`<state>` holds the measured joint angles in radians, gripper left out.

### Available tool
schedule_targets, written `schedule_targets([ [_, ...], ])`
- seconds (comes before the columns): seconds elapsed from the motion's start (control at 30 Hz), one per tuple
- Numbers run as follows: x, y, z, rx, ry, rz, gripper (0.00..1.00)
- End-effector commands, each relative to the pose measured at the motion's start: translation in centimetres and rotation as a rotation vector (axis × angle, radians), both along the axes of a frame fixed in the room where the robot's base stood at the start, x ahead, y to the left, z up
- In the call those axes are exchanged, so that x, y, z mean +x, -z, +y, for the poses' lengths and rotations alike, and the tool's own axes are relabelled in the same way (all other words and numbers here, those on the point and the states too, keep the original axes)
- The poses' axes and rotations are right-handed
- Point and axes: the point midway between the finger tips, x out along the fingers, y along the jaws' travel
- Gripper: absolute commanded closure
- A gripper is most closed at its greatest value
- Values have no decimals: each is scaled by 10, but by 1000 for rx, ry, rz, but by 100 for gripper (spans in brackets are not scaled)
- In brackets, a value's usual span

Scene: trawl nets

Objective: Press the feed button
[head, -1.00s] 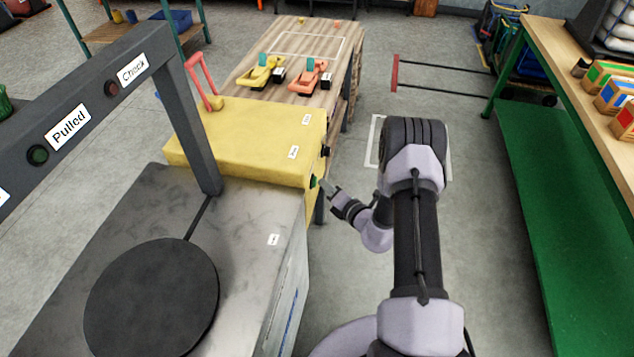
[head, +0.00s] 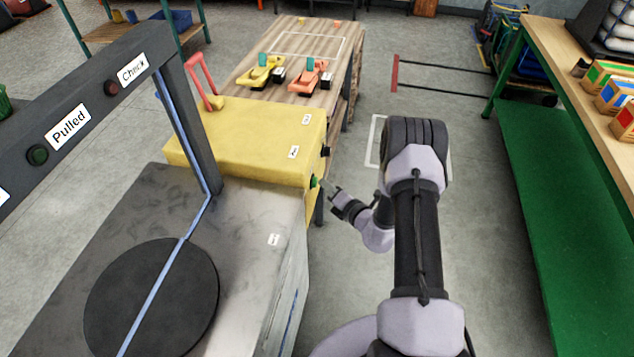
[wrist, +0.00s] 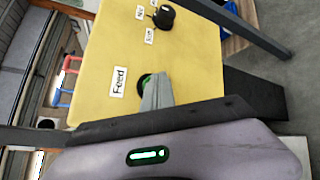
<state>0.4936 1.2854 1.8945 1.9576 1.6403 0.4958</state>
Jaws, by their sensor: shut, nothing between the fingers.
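The green feed button (head: 314,182) is on the right-hand face of the yellow machine housing (head: 240,138). In the wrist view its dark ring (wrist: 143,79) shows near the "Feed" label (wrist: 119,81), mostly hidden behind my fingers. My gripper (head: 325,186) is shut and empty, its fingertips pointing left at the button. In the wrist view the gripper (wrist: 154,80) overlaps the button. The tips look to be at or very near it; contact cannot be told for sure.
A black knob (wrist: 164,16) sits on the same face. A dark arch (head: 195,125) stands over a metal table with a round black plate (head: 150,300). A wooden table (head: 240,85) stands behind the housing. A green-shelved bench (head: 570,210) is at the right, with clear floor between.

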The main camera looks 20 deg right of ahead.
Motion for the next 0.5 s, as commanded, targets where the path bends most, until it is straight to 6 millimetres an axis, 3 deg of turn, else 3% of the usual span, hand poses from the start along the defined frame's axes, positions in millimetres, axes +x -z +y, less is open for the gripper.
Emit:
schedule_targets([
  [0.5,-8,0,-12,1,2,0,100],
])
